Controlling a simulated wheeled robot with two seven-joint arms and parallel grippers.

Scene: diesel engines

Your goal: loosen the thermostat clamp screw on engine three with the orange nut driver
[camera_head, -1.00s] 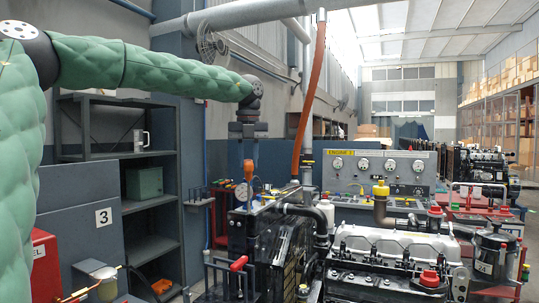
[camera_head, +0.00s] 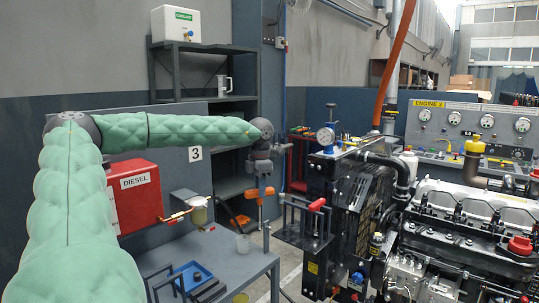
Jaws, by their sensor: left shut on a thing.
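My left gripper (camera_head: 262,181) hangs pointing down at the end of the green-sleeved arm. It is shut on the orange nut driver (camera_head: 262,192), whose orange handle shows just below the fingers. The gripper is in the air left of engine three (camera_head: 470,215), apart from it. The engine stands at the right, with a black radiator (camera_head: 345,215) at its near left end and a black hose (camera_head: 395,166) curving from the radiator top. The thermostat clamp screw is too small to make out. My right gripper is not in view.
A grey bench (camera_head: 226,258) with a blue tray (camera_head: 192,276) stands below the gripper. A red diesel tank (camera_head: 136,194) is at the left. The engine 3 gauge panel (camera_head: 465,122) stands behind the engine.

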